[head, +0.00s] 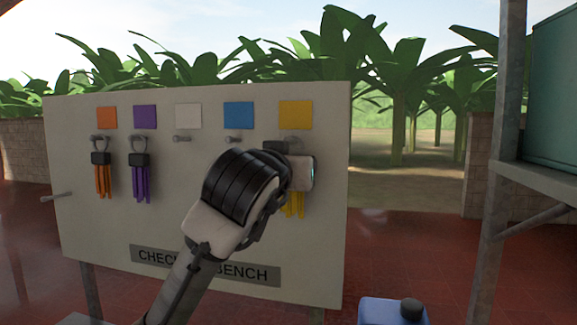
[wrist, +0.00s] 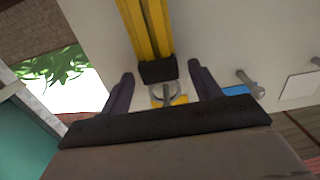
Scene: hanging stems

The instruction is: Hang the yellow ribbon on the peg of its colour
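The yellow ribbon (wrist: 146,28) has a black clip (wrist: 158,71) with a grey ring (wrist: 153,92). In the wrist view the ring appears to be around the peg (wrist: 168,97) under the yellow square. My gripper (wrist: 160,74) is open, one finger on each side of the clip, with a gap visible on both sides. In the head view the yellow ribbon (head: 292,207) hangs down below my gripper (head: 283,152), which hides its clip and ring. The yellow square (head: 295,114) is at the right end of the board, with its peg (head: 292,139) just below.
An orange ribbon (head: 103,182) and a purple ribbon (head: 139,185) hang on pegs under their own colours. The pegs under the white square (head: 188,116) and blue square (head: 238,115) are bare. A metal post (head: 497,170) stands right of the board. A blue container (head: 385,312) is low in front.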

